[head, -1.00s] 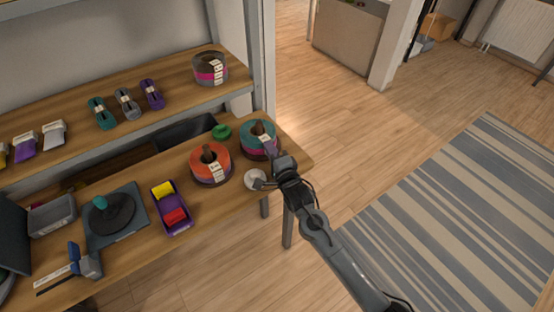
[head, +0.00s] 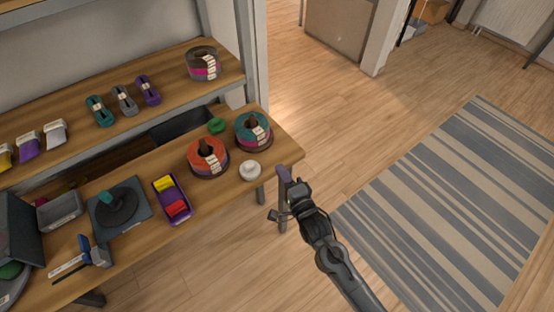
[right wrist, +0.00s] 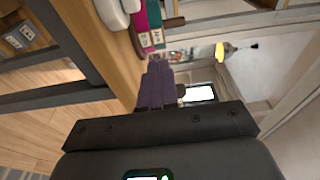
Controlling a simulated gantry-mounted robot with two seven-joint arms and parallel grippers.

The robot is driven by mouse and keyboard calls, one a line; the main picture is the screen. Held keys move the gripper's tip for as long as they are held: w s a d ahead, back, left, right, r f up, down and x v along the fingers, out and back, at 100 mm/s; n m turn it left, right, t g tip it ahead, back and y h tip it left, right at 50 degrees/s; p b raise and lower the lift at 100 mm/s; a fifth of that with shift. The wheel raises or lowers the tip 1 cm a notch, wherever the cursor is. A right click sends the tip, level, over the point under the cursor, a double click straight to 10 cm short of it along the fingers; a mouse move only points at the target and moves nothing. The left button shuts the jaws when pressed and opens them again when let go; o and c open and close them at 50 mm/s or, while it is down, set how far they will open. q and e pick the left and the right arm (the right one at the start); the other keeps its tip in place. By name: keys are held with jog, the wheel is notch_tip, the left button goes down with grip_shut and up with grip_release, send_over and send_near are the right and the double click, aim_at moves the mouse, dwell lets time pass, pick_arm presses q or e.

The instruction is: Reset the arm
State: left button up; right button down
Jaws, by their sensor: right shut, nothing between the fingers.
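My right gripper (head: 284,176) hangs in the air just off the right end of the wooden workbench (head: 228,203). Its purple fingers are together with nothing between them, and it touches nothing that I can see. In the right wrist view the shut fingers (right wrist: 158,85) point toward the bench end and the cord spools. My left gripper is not in the head view.
On the bench are a teal-and-magenta spool (head: 252,130), an orange spool (head: 208,157), a white round piece (head: 250,171), a purple tray (head: 171,198) and a braiding disk (head: 118,206). A shelf (head: 170,84) runs above. The floor to the right is open, with a striped rug (head: 465,210).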

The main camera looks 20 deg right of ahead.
jog(key=s+d+f+n+g+h+p, duration=0.1)
jog(key=s+d+f+n+g, duration=0.1)
jog(key=s+n+g, duration=1)
jog(key=s+d+f+n+g+p, duration=0.2)
jog(key=s+n, duration=0.5)
jog(key=s, duration=1.1)
notch_tip(320, 180, up, 38)
jog(key=p, duration=3.7)
jog(key=shift+w+a, duration=0.15)
jog(key=shift+a, duration=0.05)
jog(key=shift+r, duration=0.1)
